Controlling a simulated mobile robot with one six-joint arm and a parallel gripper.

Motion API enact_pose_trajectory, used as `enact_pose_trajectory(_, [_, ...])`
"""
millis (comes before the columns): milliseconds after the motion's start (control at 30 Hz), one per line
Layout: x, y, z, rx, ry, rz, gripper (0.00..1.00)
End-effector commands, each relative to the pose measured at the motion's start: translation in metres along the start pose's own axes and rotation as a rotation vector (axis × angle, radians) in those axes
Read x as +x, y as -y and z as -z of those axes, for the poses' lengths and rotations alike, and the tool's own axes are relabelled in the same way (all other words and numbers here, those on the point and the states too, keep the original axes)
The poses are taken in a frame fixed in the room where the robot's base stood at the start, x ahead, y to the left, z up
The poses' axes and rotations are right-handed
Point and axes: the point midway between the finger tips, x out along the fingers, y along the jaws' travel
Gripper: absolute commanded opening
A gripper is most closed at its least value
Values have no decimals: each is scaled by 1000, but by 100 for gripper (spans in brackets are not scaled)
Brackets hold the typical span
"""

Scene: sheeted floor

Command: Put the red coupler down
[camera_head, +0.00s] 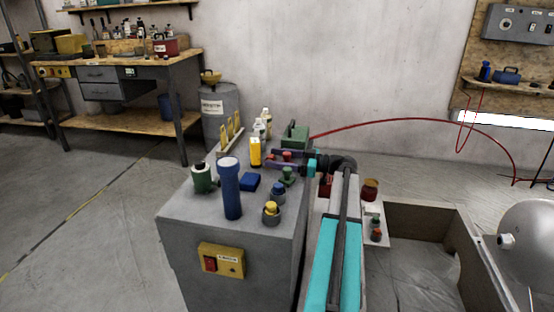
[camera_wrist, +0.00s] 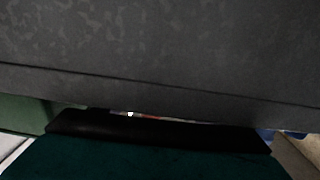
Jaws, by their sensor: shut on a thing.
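My gripper (camera_head: 270,158) is over the far right part of the grey cabinet top (camera_head: 190,212), with its dark fingers pointing left. A small red thing, which looks like the red coupler (camera_head: 287,156), shows between the fingers, and the gripper is shut on it. The fingers hide most of it. I cannot tell whether it touches the surface below. The wrist view is mostly filled by dark surfaces close to the camera, with only a thin reddish sliver in a gap.
Near the gripper stand a green fitting (camera_head: 288,176), a yellow bottle (camera_head: 255,152), a blue block (camera_head: 250,182) and a green case (camera_head: 295,135). A tall blue cylinder (camera_head: 231,190), a green canister (camera_head: 202,178) and blue (camera_head: 278,194) and yellow-topped (camera_head: 271,213) fittings stand nearer. The front left corner is clear.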

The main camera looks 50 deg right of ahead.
Motion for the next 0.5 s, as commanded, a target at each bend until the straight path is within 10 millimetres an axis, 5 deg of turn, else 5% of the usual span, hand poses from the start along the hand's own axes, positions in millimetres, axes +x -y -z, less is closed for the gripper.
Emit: enact_pose_trajectory(500, [0, 0, -13, 3, 5, 1, 30])
